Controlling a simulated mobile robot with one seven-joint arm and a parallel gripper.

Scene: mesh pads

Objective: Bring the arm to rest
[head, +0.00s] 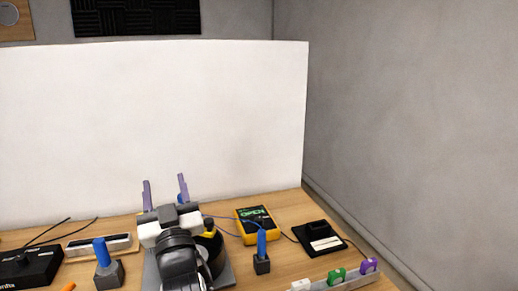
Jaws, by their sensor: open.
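My gripper (165,192) is in the lower middle of the head view, over the wooden table (285,210). Its two purple-grey fingers point up and away from me, wide apart. Nothing shows between them, and they stand out against the white panel (170,120). My own wrist and arm fill the space below the fingers and hide part of the table. From this view I cannot tell how high the gripper is above the table.
Blue posts in dark blocks stand left (102,252) and right (262,245) of my arm. A yellow meter (243,224), a black device (312,232) and a rail with coloured pieces (345,281) lie right. A black box (35,267) and a framed strip (98,245) lie left.

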